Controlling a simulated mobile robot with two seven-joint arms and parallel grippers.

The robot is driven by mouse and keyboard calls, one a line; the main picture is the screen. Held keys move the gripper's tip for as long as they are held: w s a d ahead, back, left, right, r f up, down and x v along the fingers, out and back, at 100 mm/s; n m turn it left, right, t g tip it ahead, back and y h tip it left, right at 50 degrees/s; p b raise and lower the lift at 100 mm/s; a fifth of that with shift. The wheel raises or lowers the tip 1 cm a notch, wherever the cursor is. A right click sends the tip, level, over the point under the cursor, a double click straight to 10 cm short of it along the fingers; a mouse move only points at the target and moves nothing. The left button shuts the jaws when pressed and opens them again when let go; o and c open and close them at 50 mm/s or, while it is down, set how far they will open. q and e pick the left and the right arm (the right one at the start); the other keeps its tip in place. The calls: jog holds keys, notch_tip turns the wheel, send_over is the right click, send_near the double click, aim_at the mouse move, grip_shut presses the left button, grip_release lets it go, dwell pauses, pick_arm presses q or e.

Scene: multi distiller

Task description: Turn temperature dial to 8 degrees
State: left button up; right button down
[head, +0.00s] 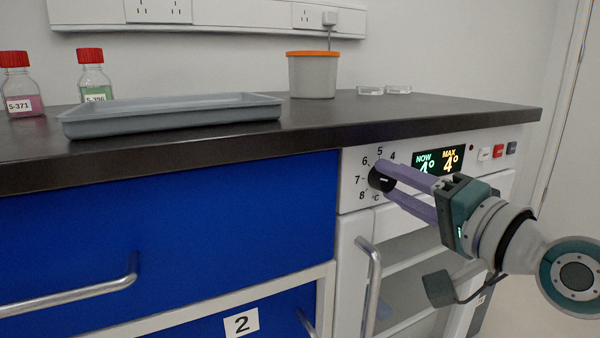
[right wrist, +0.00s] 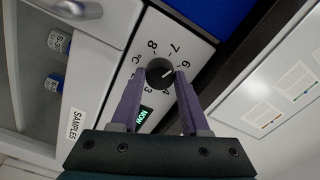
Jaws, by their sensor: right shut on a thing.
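The black temperature dial (head: 378,179) sits on the white control panel of the cabinet, ringed by printed numbers such as 4 to 8. My right gripper (head: 385,177) reaches in from the right, with one purple finger above the dial and one below, shut on it. The dial (right wrist: 159,73) also shows between the fingertips (right wrist: 158,76) in the right wrist view. Its white mark there slants toward the side of the 6; the exact setting is hard to read. The display (head: 438,162) reads NOW 4° and MAX 4°. My left gripper is not in view.
The dark worktop (head: 330,118) overhangs just above the panel. Small buttons (head: 498,151) sit right of the display. A metal door handle (head: 371,285) stands out below the dial. A grey tray (head: 170,113), red-capped bottles and an orange-lidded tub (head: 312,77) stand on the worktop.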

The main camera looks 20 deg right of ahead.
jog(key=n+p, duration=0.1)
jog(key=n, duration=0.2)
jog(key=shift+r+n+p, duration=0.2)
jog(key=shift+n+p, duration=0.15)
jog(key=shift+n, duration=0.05)
jog(key=n+p, duration=0.2)
jog(key=n, duration=0.1)
jog(key=shift+n, duration=0.3)
jog(key=shift+n+p, duration=0.5)
jog(key=shift+n, duration=0.7)
jog(key=shift+f+n+p, duration=0.15)
jog(key=shift+n+p, duration=0.4)
jog(key=shift+n, duration=1.05)
jog(key=shift+c, duration=2)
grip_release()
